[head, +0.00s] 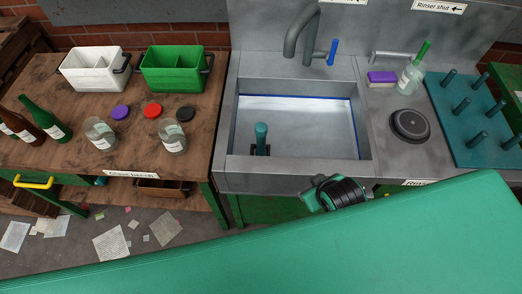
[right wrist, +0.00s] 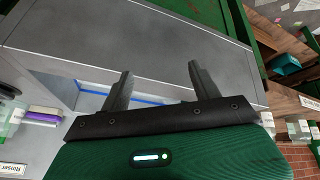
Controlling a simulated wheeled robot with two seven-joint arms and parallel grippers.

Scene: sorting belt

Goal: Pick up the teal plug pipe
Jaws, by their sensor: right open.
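The teal plug pipe (head: 261,138) stands upright in the left front part of the sink (head: 367,140), with a dark bracket around its lower end. I cannot make it out in the right wrist view. My right gripper (right wrist: 159,72) shows two dark fingers spread apart with nothing between them, over the grey sink front. In the head view only a black and teal part of my right arm shows at the sink's front edge, right of the pipe; the fingers cannot be made out there. My left gripper is not in view.
A tap (head: 302,38) rises behind the sink. A sponge (head: 382,78), a brush bottle (head: 412,75), a round rinser (head: 410,125) and a teal peg rack (head: 478,110) stand on the right. Bottles, jars, and white (head: 92,75) and green (head: 172,75) bins crowd the left bench.

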